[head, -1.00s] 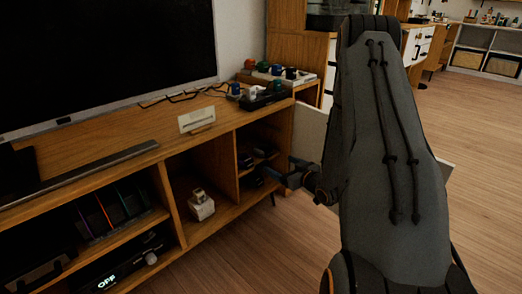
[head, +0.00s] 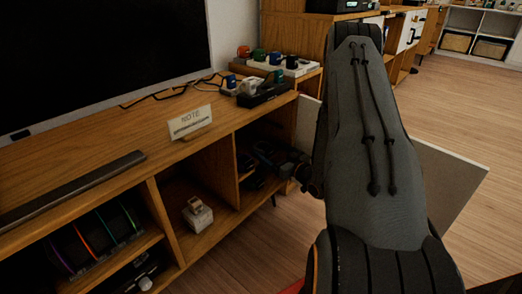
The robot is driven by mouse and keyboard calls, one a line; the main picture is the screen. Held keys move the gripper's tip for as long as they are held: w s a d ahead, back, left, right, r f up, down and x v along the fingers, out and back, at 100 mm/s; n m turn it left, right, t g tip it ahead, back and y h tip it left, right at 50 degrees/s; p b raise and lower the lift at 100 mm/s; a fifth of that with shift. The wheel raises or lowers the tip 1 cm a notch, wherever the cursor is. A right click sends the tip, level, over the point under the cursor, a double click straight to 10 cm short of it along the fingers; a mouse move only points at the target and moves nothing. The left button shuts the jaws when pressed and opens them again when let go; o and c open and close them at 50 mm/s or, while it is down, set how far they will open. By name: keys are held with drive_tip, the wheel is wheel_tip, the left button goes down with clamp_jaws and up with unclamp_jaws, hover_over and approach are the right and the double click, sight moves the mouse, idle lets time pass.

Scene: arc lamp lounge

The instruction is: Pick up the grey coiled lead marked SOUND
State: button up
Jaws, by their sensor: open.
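My gripper (head: 268,154) reaches into the dark right-hand compartment of the wooden TV cabinet (head: 172,156). Its jaws are open, but the fingertips are hard to make out in the shade. Dark items (head: 246,163) lie on the shelf in that compartment, just left of my gripper. They are too dark and small to tell whether one is the grey coiled lead, and no SOUND label can be read. My arm hides what lies behind it at the right.
A cabinet door (head: 440,178) stands open to the right. A white box (head: 197,215) sits in the middle compartment. On top are a NOTE card (head: 190,122), a black power strip (head: 264,93) and a white strip with coloured plugs (head: 288,66). Open floor (head: 470,110) lies right.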

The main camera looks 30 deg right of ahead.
sight(262, 145)
drive_tip(key=shift+w+a+f+b, duration=0.15)
drive_tip(key=shift+w+b, duration=0.4)
drive_tip(key=shift+w, duration=0.35)
drive_tip(key=shift+w+a+f+b, duration=0.1)
drive_tip(key=shift+w+a+b, duration=0.1)
drive_tip(key=shift+w+b, duration=0.5)
drive_tip(key=shift+w+a+f+b, duration=0.15)
drive_tip(key=shift+w+b, duration=0.2)
drive_tip(key=shift+w, duration=0.7)
drive_tip(key=shift+r, duration=0.2)
drive_tip(key=c, duration=1.1)
